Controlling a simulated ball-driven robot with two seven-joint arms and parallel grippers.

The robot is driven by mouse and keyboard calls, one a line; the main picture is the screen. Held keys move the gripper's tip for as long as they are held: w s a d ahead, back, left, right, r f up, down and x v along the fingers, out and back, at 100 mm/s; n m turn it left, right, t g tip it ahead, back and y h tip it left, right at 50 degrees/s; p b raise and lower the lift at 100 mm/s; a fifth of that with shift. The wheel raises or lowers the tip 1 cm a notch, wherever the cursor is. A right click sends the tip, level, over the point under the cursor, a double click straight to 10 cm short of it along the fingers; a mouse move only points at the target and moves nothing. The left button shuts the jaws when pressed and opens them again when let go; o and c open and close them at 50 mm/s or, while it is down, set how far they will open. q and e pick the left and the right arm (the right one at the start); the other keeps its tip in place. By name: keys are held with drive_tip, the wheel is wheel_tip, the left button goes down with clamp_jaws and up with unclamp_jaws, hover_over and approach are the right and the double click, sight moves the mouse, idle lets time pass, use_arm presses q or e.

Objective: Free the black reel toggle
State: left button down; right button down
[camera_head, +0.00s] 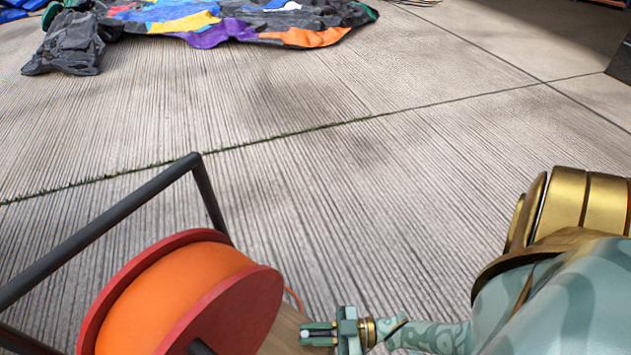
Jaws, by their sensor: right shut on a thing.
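A reel with red flanges (245,315) and an orange cord wound drum (170,295) stands at the bottom left. My right gripper (318,333) comes in from the right, just right of the reel, with its fingers pointing left toward it. It is shut on a small dark part, which I take to be the black reel toggle; the fingers hide most of it, and I cannot tell whether it is apart from the reel. A thin orange strand shows at the reel's right edge. My left gripper is not in view.
A dark tubular frame (95,228) surrounds the reel. A deflated multicoloured castle (225,32) lies at the top, with a crumpled dark bag-like piece (68,50) at its left. The ridged concrete floor (390,170) between is clear. A dark block stands at the right edge.

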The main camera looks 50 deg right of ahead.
drive_tip(key=m+t+h, duration=0.2)
drive_tip(key=h, duration=0.1)
drive_tip(key=m+t+h, duration=0.1)
drive_tip(key=h, duration=0.1)
drive_tip(key=shift+s+a+m+p, duration=0.15)
drive_tip(key=shift+a+m+p, duration=0.1)
drive_tip(key=shift+m+p, duration=0.15)
drive_tip(key=shift+a+m+t+h, duration=0.1)
drive_tip(key=shift+m+t+h, duration=0.2)
drive_tip(key=shift+m+h, duration=0.6)
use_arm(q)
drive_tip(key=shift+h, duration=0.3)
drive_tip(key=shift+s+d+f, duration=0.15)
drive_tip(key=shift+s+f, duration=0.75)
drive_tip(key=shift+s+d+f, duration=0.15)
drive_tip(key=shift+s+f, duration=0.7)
use_arm(e)
drive_tip(key=shift+a+m+t+h, duration=0.1)
drive_tip(key=shift+m+t+h, duration=0.2)
drive_tip(key=shift+m+h, duration=0.9)
drive_tip(key=shift+n+h, duration=0.3)
drive_tip(key=shift+h, duration=0.4)
drive_tip(key=c, duration=1.4)
unclamp_jaws()
drive_tip(key=shift+s, duration=0.15)
